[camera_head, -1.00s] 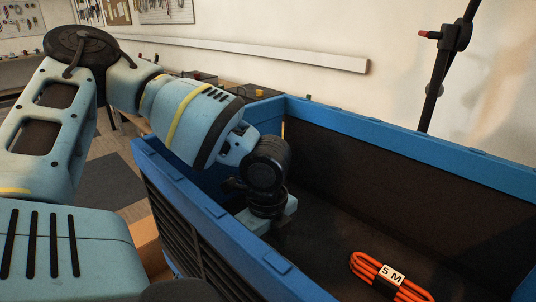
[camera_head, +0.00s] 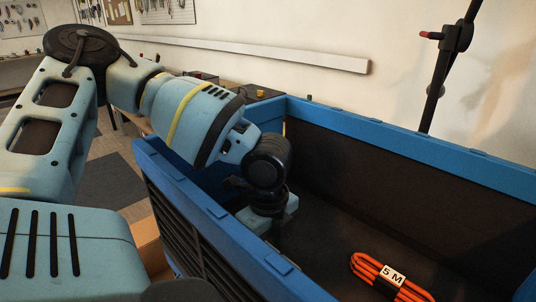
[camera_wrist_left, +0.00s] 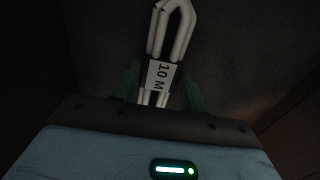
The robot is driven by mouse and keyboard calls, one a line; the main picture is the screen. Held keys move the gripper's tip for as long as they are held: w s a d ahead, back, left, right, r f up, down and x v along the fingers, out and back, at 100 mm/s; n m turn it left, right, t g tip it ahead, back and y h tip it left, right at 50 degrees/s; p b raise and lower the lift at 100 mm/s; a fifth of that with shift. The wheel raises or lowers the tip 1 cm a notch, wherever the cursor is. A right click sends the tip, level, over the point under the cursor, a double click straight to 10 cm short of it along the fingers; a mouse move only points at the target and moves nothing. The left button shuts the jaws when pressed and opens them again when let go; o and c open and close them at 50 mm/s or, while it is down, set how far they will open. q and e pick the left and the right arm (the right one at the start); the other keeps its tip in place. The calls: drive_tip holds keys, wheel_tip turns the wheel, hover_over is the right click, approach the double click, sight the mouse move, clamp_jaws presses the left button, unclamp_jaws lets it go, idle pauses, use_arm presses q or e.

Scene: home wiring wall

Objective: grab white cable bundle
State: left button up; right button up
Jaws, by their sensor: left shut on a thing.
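The white cable bundle (camera_wrist_left: 173,32) shows in the left wrist view, with a white label reading 10 M around it. My left gripper (camera_wrist_left: 158,88) has its green fingers on both sides of the bundle near the label and is shut on it. In the head view my left gripper (camera_head: 268,212) reaches down inside the blue crate (camera_head: 400,147); its fingertips and the white bundle are hidden there behind the wrist and the crate's near wall. My right gripper is not in view.
An orange cable bundle (camera_head: 385,278) labelled 5 M lies on the dark crate floor to the right of my left gripper. The crate's blue walls stand close around the left wrist. A black stand (camera_head: 438,85) rises behind the crate.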

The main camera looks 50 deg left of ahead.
use_arm(q)
drive_tip(key=shift+r, duration=0.55)
wheel_tip(320, 180, up, 2)
drive_tip(key=shift+w+r+p, duration=0.1)
drive_tip(key=shift+r+p, duration=0.15)
drive_tip(key=shift+p, duration=0.15)
drive_tip(key=s+d, duration=0.1)
drive_tip(key=d, duration=0.4)
drive_tip(key=d+b, duration=0.1)
drive_tip(key=d, duration=0.4)
drive_tip(key=s+d+r, duration=0.1)
drive_tip(key=d, duration=0.4)
drive_tip(key=shift+s+d, duration=0.3)
drive_tip(key=shift+d, duration=0.1)
